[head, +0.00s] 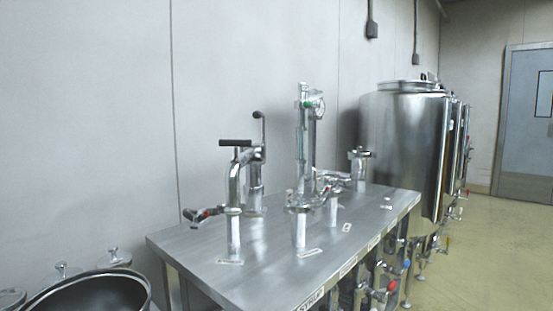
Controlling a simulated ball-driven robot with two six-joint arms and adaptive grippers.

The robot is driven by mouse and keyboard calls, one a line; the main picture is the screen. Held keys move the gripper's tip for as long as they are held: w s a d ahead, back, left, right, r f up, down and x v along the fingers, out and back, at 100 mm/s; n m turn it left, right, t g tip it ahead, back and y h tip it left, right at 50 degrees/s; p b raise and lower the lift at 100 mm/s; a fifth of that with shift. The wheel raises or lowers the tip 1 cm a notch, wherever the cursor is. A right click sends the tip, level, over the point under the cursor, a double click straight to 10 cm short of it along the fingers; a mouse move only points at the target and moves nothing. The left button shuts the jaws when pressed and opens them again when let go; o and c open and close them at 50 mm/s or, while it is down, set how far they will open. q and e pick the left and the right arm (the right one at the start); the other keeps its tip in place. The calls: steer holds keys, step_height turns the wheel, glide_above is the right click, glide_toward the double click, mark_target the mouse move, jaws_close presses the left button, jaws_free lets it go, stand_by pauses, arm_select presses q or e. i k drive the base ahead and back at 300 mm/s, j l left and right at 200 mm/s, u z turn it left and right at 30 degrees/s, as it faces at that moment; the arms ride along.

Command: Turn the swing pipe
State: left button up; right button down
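A metal table (190,243) carries several upright pipe fittings. At the left of its top, a shiny bent pipe (236,178) with a black handle (235,143) arches over between upright stubs; it looks like the swing pipe. A lever with a red part (207,213) sticks out low on its left. A taller upright pipe (303,140) with a green mark and a round gauge-like part stands in the middle, behind a short stub (300,230). Neither of my grippers is in view.
Large steel tanks (395,130) stand behind the table at the right. A dark-mouthed round vessel (95,295) is at the lower left. Valves with red and blue handles (392,285) hang along the table's right side. Open floor (490,260) lies at the right, before a grey door (525,130).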

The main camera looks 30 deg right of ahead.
mark_target(251, 151)
steer(key=z, duration=0.8)
